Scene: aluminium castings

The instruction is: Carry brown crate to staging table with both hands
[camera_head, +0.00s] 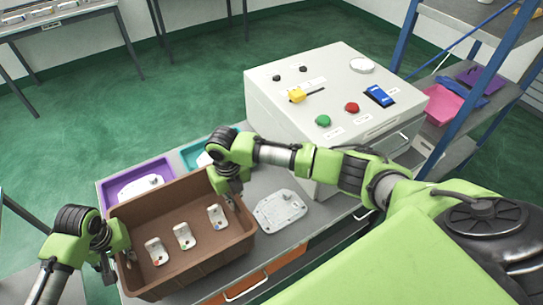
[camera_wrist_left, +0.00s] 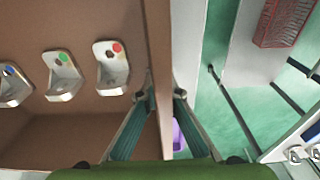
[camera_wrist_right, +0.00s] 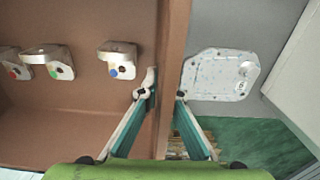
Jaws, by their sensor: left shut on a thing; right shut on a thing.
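The brown crate (camera_head: 190,268) is on the grey bench at the lower left of the head view. It holds three pale castings with coloured dots, red (camera_wrist_left: 112,72), green (camera_wrist_left: 62,76) and blue (camera_wrist_left: 12,85) in the left wrist view. My left gripper (camera_head: 118,258) is shut on the crate's left wall, with one finger on each side of the wall (camera_wrist_left: 158,50). My right gripper (camera_head: 235,192) is shut on the crate's right wall (camera_wrist_right: 172,60) in the same way. I cannot tell whether the crate's bottom touches the bench. No table is labelled as the staging table.
A purple tray (camera_head: 112,190) and a teal tray (camera_head: 188,156) sit behind the crate. A flat pale casting (camera_head: 279,212) lies right of it. A white control box (camera_head: 330,75) stands behind, a shelf rack (camera_head: 445,100) at right. Green floor (camera_head: 200,90) is open behind.

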